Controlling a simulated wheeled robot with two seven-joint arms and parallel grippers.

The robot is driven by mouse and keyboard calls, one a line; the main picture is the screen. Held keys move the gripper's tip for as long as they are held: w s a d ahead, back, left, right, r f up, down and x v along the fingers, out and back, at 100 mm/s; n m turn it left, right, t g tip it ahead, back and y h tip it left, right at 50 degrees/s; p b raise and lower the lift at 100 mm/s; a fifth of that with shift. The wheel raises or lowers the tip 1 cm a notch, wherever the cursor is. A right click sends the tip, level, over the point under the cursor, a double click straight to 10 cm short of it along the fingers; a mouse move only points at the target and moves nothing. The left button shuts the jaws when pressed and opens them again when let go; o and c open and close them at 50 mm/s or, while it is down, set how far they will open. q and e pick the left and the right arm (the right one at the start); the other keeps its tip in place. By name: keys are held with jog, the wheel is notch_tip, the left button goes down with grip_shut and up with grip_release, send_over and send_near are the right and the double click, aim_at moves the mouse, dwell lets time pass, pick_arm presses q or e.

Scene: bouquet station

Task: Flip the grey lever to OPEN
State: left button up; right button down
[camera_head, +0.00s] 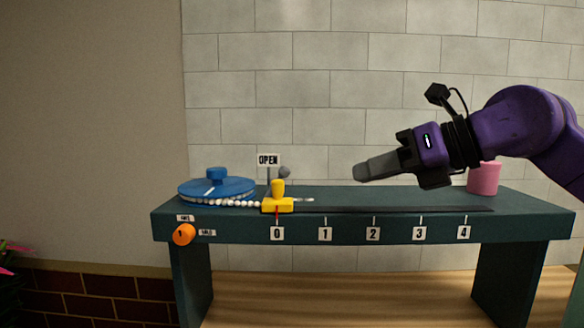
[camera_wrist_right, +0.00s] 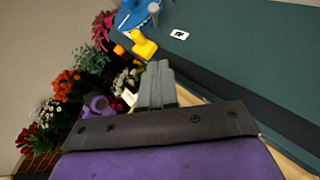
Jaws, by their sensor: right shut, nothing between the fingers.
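My left gripper is not in view.
A blue disc (camera_head: 216,186) with white beads sits at the bench's left end. An orange knob (camera_head: 184,234) is on the front. A dark track numbered 0 to 4 crosses the green bench (camera_head: 380,226). A pink cylinder (camera_head: 484,180) stands behind my right arm. Flowers (camera_wrist_right: 67,82) are beside the bench.

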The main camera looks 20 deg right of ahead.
jog(key=p+x, duration=0.2)
jog(key=x, duration=0.7)
jog(key=shift+a+r, duration=0.1)
jog(key=shift+a, duration=0.2)
jog(key=w+p, duration=0.1)
jog(key=w+a+r, duration=0.1)
jog(key=shift+w+a+p, duration=0.1)
jog(key=shift+w+p, duration=0.2)
jog(key=shift+p, duration=0.1)
jog(key=shift+w+a, duration=0.3)
jog(key=shift+w, duration=0.3)
